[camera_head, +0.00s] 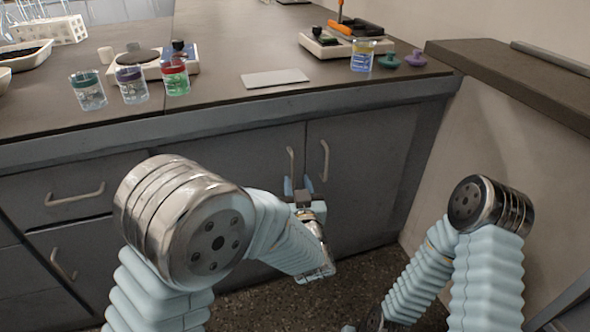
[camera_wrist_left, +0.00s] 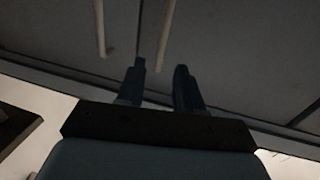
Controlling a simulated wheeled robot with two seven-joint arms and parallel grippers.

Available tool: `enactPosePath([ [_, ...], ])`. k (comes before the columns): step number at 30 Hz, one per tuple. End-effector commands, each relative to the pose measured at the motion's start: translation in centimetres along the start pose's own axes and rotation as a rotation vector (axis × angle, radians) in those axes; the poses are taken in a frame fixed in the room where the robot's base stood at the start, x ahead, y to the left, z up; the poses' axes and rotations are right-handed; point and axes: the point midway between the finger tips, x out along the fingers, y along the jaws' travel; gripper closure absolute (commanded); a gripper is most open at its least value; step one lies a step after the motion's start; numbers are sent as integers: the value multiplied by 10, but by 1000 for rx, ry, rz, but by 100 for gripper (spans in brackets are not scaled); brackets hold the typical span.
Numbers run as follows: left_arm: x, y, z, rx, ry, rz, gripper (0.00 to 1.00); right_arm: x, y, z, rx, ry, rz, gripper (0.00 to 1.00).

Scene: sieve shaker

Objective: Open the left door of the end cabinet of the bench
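The end cabinet of the bench has two grey doors. The left door (camera_head: 250,150) and the right door (camera_head: 365,170) are both shut. The left door's upright bar handle (camera_head: 290,160) is near the middle seam. My left gripper (camera_head: 298,186) is at the lower end of this handle, its two blue fingers apart. In the left wrist view a handle (camera_wrist_left: 165,35) lines up with the gap between my fingers (camera_wrist_left: 160,78). I cannot tell whether they touch it. My right arm shows at the right, but its gripper is not in view.
The right door's handle (camera_head: 325,160) is close beside my left fingers. Drawers with a handle (camera_head: 75,195) are to the left. Jars, such as a red-lidded one (camera_head: 175,78), stand on the benchtop (camera_head: 225,60) above. A pale side wall (camera_head: 500,150) bounds the right.

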Motion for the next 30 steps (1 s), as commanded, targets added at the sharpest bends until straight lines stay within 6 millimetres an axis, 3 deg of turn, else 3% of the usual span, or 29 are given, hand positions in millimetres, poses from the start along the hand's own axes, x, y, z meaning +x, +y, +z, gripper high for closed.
enactPosePath([
  [3,26,-1,0,0,0,-4,64,-1,-1,0,-1,-1,-1,57],
  [9,52,0,0,-1,-1,-1,64,-2,-2,0,-1,-1,-1,57],
  [20,59,0,1,0,-1,1,64,-2,-2,0,-1,-1,-1,57],
  [27,58,0,1,0,-1,1,98,-2,-2,0,-1,-1,-1,57],
  [30,58,0,1,0,-1,1,100,-2,-2,0,-1,-1,-1,57],
])
